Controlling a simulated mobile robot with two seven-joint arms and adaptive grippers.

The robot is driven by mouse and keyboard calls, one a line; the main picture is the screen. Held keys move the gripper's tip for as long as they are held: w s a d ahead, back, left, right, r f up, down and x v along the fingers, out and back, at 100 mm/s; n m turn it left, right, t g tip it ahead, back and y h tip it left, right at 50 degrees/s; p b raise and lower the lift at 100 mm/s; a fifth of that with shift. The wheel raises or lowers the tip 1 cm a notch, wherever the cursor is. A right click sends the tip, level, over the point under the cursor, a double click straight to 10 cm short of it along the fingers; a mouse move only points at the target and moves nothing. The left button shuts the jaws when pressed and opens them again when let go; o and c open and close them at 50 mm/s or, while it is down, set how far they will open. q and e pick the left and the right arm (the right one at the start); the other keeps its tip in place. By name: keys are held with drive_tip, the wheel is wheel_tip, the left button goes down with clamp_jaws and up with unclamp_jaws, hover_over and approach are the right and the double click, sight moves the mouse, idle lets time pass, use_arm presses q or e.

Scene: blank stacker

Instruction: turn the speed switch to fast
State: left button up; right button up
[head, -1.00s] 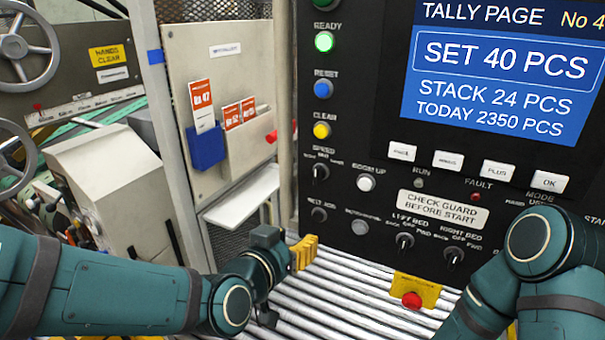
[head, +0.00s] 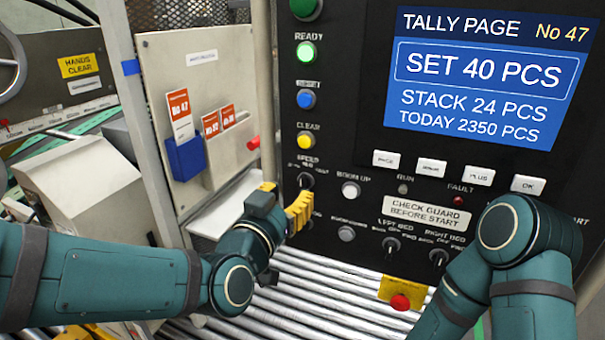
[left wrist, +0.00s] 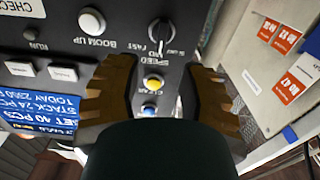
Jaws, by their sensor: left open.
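The speed switch (head: 306,180) is a small black rotary knob at the left edge of the dark control panel, below the yellow clear button. In the left wrist view, which shows the panel upside down, the speed switch (left wrist: 161,32) has a pale pointer mark and labels around it. I cannot tell surely which label it points at. My left gripper (head: 299,210) has yellow fingers and is just below the switch in the head view. In the left wrist view the left gripper (left wrist: 160,68) is open and empty, with the switch beyond its fingertips. My right gripper is out of view.
The clear button (head: 306,142) and boom up button (head: 350,189) are close to the switch. A red button on a yellow mount (head: 400,301) stands lower on the panel. Rollers (head: 300,290) run below. A blue card holder (head: 187,158) is on the left.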

sight(301, 180)
use_arm(q)
drive_tip(key=x, duration=0.7)
clamp_jaws()
